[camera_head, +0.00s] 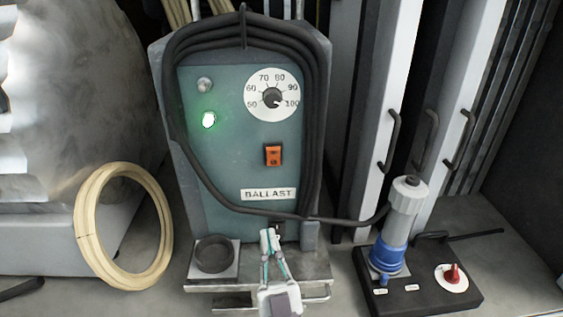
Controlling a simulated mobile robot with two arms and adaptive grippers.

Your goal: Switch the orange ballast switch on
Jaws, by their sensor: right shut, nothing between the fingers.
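The orange ballast switch (273,155) sits in a dark frame on the teal front of the ballast unit (225,170), above the white BALLAST label (268,194). Which way its rocker is tipped is too small to tell. A green lamp (208,120) glows on the panel to the left. My right gripper (268,234) is below the label, in front of the unit's lower edge, its fingertips together and empty. It is apart from the switch, well below it. My left gripper is not in view.
A black cable (180,150) loops around the unit and runs right to a grey and blue connector (390,250) on a black base with a red knob (453,275). A cream hose coil (88,225) stands at left. A dark ring (213,272) sits at the unit's front left.

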